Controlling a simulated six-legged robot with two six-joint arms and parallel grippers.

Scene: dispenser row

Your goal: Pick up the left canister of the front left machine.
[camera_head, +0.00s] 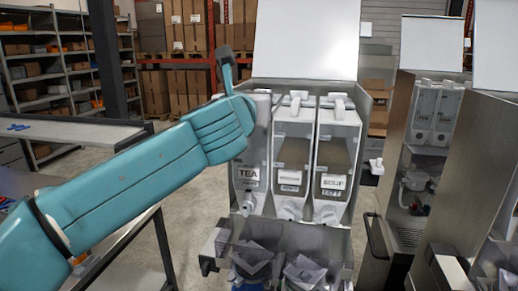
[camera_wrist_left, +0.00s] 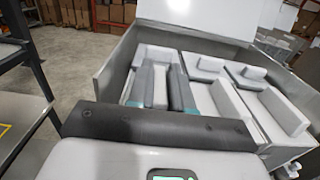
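The front left machine (camera_head: 371,110) holds three white canisters side by side. Its left canister (camera_head: 250,155) carries a TEA label and stands upright in its slot. My left gripper (camera_wrist_left: 160,88) is at the top of this left canister, and my teal arm covers part of it in the head view. In the left wrist view the two dark fingers lie on either side of a narrow light part of the canister's top. I cannot tell whether they touch it. My right gripper is not in view.
The middle canister (camera_head: 292,150) and the right canister (camera_head: 335,160), labelled SOUP, stand close beside it. The raised white lid (camera_head: 306,38) is behind. More machines (camera_head: 480,150) stand at the right, and a grey table (camera_head: 75,131) is at the left.

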